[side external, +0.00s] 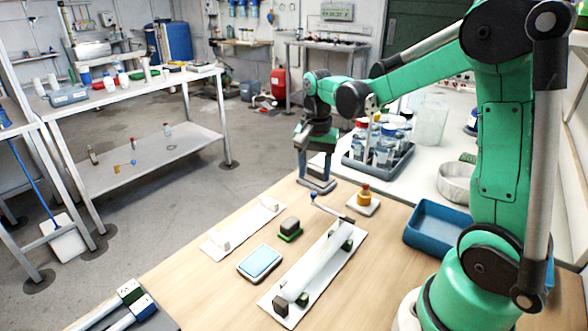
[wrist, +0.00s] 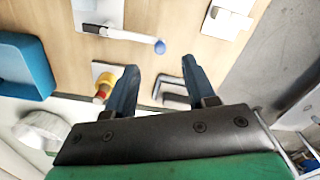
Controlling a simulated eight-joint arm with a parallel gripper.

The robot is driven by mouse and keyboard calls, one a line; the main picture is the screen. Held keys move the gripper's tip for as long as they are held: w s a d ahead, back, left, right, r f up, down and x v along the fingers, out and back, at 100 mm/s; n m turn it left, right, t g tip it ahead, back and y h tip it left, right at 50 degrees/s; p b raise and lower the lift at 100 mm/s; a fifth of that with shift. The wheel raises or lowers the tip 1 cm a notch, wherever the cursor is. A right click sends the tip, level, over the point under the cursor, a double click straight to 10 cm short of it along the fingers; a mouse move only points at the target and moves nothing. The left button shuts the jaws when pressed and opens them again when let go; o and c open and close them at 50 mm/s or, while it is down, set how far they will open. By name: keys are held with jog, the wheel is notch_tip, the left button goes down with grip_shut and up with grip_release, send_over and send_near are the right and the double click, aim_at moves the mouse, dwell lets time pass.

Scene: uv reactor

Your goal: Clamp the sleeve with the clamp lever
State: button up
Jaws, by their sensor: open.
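The sleeve (side external: 321,262), a long pale tube, lies in a cradle on a white base plate; its end also shows at the top of the wrist view (wrist: 98,12). The clamp lever (side external: 330,209) is a thin arm with a blue knob (side external: 313,195), at the sleeve's far end. In the wrist view the lever (wrist: 125,34) sticks out sideways from that end, its blue knob (wrist: 160,46) beyond the fingertips. My gripper (side external: 316,173) is open and empty, pointing down beyond the lever. In the wrist view its fingertips (wrist: 158,66) are apart, short of the knob.
A grey bracket (wrist: 172,90) shows between my fingers. A yellow-and-red part (side external: 364,194) on a white plate stands close by. A blue tray (side external: 440,226), bottle rack (side external: 378,160), green-based block (side external: 290,229), light-blue pad (side external: 260,263) and second white plate (side external: 242,229) surround the sleeve.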

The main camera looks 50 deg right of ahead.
aim_at(314, 192)
jog(key=shift+f, duration=2.8)
grip_shut()
